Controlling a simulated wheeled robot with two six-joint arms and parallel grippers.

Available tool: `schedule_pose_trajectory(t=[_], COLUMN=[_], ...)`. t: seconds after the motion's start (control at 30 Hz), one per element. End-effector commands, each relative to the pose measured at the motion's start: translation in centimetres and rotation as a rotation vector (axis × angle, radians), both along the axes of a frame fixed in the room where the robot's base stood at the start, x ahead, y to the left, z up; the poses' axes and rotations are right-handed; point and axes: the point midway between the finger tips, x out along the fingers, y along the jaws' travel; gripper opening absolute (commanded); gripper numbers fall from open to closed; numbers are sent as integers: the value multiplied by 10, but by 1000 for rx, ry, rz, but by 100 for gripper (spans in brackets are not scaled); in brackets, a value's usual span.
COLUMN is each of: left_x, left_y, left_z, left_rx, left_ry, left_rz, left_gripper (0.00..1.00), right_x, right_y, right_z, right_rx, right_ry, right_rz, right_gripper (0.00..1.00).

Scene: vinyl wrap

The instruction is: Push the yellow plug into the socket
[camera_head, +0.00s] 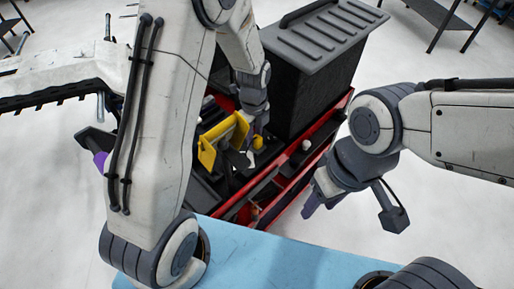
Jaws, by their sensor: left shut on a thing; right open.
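A small rounded yellow piece, which looks like the yellow plug (257,142), shows just below my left gripper (254,132). My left gripper reaches down from the top centre and is shut on it, though the fingertips are small and partly hidden. The socket cannot be made out; the area below the fingers is dark and cluttered. My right gripper (312,200) is to the right and nearer, by the red-edged cart (234,209). It is open, with nothing seen in it, and apart from the plug.
A larger yellow part (223,140) stands just left of my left gripper. A tall black case with a grey ribbed lid (322,30) stands behind on the cart. A light blue surface (270,258) lies in front.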

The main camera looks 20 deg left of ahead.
Motion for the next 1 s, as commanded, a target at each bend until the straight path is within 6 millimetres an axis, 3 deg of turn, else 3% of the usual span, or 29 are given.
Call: schedule_pose_trajectory(t=[0.17,0.2,0.27,0.67,1.0], left_x=[0,0,0,1,2], left_y=[0,0,0,0,0], left_z=[0,0,0,6,67], left_rx=[0,0,0,0,-1], left_ry=[0,0,0,-1,-6], left_rz=[0,0,0,0,0], left_gripper=[0,43,66,66,66], right_x=[0,0,0,0,0], right_y=[0,0,0,0,0], right_z=[0,0,0,0,-3], right_rx=[0,0,0,0,0], right_ry=[0,0,0,0,0], right_rz=[0,0,0,0,0], right_gripper=[50,50,50,50,50])
